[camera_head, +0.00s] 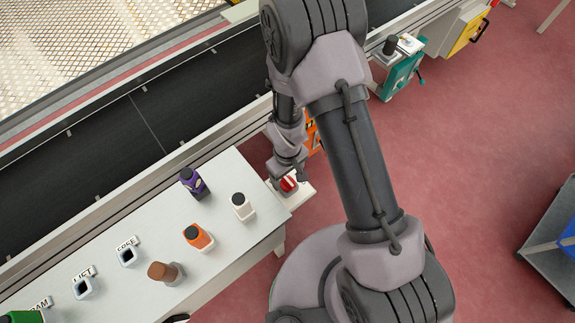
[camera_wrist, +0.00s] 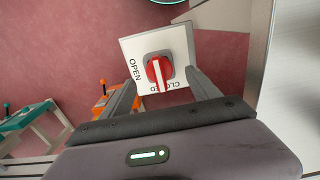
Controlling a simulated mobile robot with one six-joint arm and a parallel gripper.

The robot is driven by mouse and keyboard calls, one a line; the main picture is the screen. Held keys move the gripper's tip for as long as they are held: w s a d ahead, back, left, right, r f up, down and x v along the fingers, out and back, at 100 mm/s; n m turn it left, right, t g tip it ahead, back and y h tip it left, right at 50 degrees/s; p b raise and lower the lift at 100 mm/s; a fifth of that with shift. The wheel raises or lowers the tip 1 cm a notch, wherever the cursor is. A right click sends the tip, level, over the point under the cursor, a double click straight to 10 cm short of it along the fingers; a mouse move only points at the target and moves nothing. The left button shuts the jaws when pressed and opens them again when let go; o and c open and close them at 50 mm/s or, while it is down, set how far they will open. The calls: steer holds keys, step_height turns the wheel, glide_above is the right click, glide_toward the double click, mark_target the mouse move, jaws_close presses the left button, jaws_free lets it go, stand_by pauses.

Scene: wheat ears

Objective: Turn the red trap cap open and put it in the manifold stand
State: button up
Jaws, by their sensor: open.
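The red cap (camera_wrist: 158,69) is a round knob with a pale bar across it, on a square white plate (camera_wrist: 180,40) lettered OPEN and CLOSED. The bar's lower end points towards the CLOSED lettering. In the head view the red cap (camera_head: 288,184) is on a white block beside the table's right corner, partly hidden by my gripper (camera_head: 289,172). My gripper (camera_wrist: 161,85) is open, with one finger on each side below the knob in the wrist view. I see no clear contact. I cannot tell which thing is the manifold stand.
The white table (camera_head: 228,262) bears a purple bottle (camera_head: 192,182), a white one (camera_head: 243,208), an orange one (camera_head: 199,238), a brown one (camera_head: 165,272) and labelled square holders (camera_head: 127,256). A dark conveyor (camera_head: 130,130) runs behind. Orange (camera_head: 314,137) and teal (camera_head: 398,75) stations stand beyond.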

mark_target(288, 180)
step_height(288, 180, down, 5)
steer(key=shift+w+r+b, duration=0.1)
steer(key=shift+r+b, duration=0.05)
steer(key=shift+b, duration=0.5)
steer(key=shift+c, duration=0.4)
jaws_close()
steer(key=n+p, duration=0.1)
steer(key=n, duration=0.3)
steer(key=shift+r, duration=0.15)
steer(key=shift+n+p, duration=0.8)
steer(key=shift+n, duration=0.7)
